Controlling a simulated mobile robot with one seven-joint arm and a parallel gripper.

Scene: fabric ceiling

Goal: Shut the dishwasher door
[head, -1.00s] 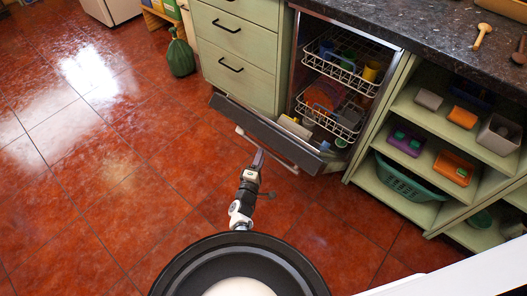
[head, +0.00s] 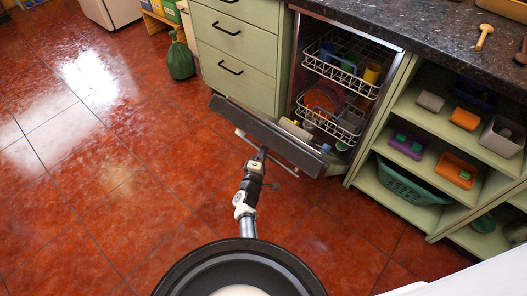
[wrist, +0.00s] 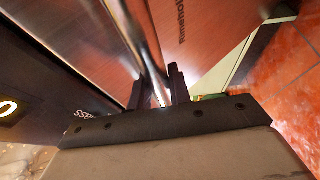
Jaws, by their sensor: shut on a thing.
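The dishwasher door (head: 285,142) hangs open, tilted out low in front of the dishwasher (head: 340,85), whose racks show inside. A pale bar handle (head: 241,133) runs along the door's outer face. My gripper (head: 262,153) is at the middle of this handle. In the wrist view, the metal handle (wrist: 145,45) runs down between the two dark fingers of my gripper (wrist: 160,88), which are shut on it. The shiny door face (wrist: 205,35) with lettering fills the area behind. My gripper hides the middle of the handle in the head view.
Green drawers (head: 238,45) stand left of the dishwasher and open shelves (head: 415,190) with boxes and a teal basket stand to its right. A green bag (head: 181,62) sits on the floor at the back left. The red tiled floor (head: 90,180) is clear on the left.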

